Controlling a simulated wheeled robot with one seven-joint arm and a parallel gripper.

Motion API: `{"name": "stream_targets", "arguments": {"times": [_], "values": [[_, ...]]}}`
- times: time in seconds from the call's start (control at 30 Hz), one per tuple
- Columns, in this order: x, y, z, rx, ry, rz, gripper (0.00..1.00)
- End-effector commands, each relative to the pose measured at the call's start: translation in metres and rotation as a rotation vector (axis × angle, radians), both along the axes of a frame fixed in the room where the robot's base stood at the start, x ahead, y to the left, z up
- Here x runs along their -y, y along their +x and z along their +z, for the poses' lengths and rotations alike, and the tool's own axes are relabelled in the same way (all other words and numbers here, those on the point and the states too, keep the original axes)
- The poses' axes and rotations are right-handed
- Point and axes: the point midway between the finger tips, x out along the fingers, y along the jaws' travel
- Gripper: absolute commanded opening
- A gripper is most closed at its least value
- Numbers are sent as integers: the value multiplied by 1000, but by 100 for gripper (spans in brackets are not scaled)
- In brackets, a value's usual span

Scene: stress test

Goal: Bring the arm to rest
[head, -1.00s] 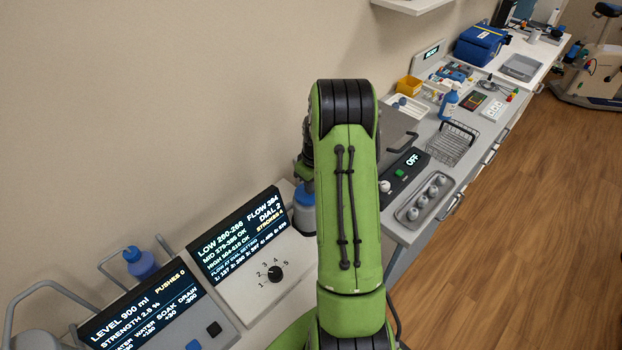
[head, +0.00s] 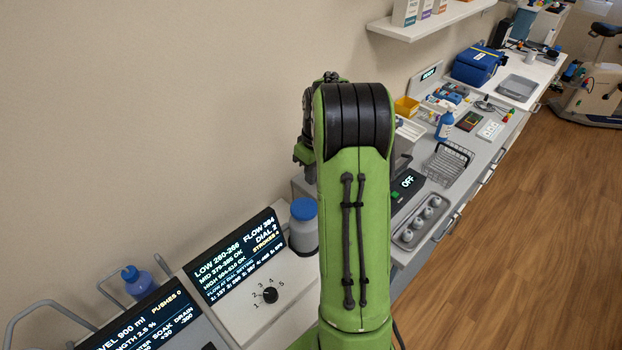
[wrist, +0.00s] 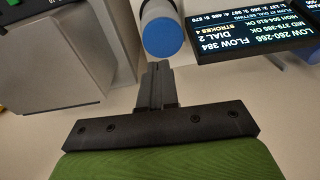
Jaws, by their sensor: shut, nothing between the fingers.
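My green arm (head: 360,230) rises in the middle of the head view and bends over at a black joint. My gripper shows in the wrist view (wrist: 157,84) with its two dark fingers together and nothing between them. In the head view the fingers are mostly hidden behind the arm; only part of the wrist shows left of the joint. A blue-capped jar (head: 303,228) stands on the counter below the wrist. In the wrist view the blue cap (wrist: 163,38) lies just beyond the fingertips in the picture, with a gap between.
A flow display (head: 237,255) and a dial (head: 269,295) are at lower left, beside a blue bottle (head: 137,281). Right of the arm are an OFF panel (head: 408,186), a tray of knobs (head: 421,220) and a wire basket (head: 447,163). A shelf (head: 432,20) hangs above.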

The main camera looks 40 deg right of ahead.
Motion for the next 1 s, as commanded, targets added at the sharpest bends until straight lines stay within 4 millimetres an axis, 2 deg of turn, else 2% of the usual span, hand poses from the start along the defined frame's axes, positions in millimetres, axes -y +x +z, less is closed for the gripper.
{"name": "stream_targets", "arguments": {"times": [0.73, 0.77, 0.87, 0.97, 1.0], "values": [[-3, 1, 2, 3, -3, 2, 0], [-7, 1, 6, 7, -6, 3, 0], [-41, -1, 38, 38, -34, 8, 0], [-97, -17, 79, 93, -66, 6, 0], [-119, -27, 92, 117, -76, 4, 0]]}}
